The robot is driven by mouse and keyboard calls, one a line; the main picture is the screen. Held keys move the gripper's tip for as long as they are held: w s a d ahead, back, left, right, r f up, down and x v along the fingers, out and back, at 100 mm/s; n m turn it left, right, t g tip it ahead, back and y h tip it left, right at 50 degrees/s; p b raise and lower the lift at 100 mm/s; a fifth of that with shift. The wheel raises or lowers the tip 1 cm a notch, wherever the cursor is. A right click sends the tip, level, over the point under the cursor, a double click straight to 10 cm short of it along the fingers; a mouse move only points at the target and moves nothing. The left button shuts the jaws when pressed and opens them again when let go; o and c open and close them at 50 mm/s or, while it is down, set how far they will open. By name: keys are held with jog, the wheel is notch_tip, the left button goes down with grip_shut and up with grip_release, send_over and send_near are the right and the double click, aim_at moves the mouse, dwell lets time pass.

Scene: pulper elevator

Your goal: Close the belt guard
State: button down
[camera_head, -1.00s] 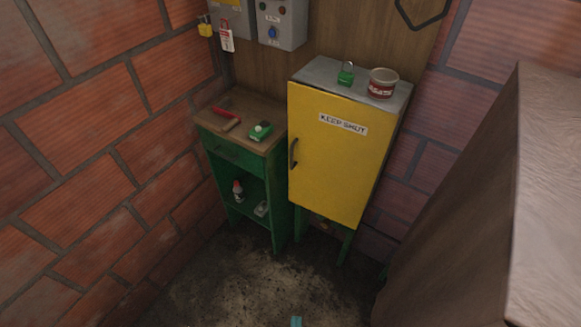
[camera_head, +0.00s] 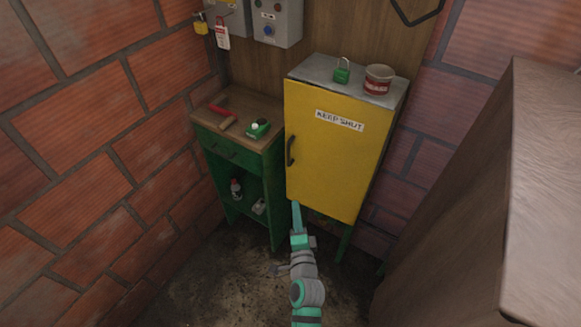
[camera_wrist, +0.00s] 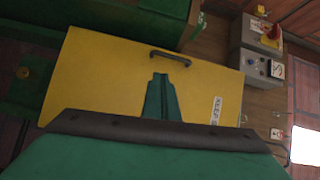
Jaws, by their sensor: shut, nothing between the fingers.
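The belt guard is a yellow door (camera_head: 335,155) with a "KEEP SHUT" label and a dark handle (camera_head: 291,150) on its left edge. It looks shut or nearly shut against its cabinet; a small gap cannot be ruled out. My gripper (camera_head: 295,207) is at the door's lower left corner, shut and empty, pointing up. I cannot tell whether it touches the door. The wrist view shows the yellow door (camera_wrist: 110,85) turned sideways, with the handle (camera_wrist: 170,58) beyond my gripper's fingertips (camera_wrist: 160,77).
A green open-shelf cabinet (camera_head: 214,170) stands left, with a red-handled tool (camera_head: 222,112) on top. A green padlock (camera_head: 342,72) and a tin (camera_head: 379,80) sit on the guard's grey top. A large brown block (camera_head: 460,200) fills the right. Bare floor lies in front.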

aim_at(289, 159)
jog(key=shift+m, duration=0.5)
jog(key=w, duration=0.5)
jog(key=w+a+r, duration=0.1)
jog(key=w, duration=1.1)
jog(key=shift+a+r, duration=0.25)
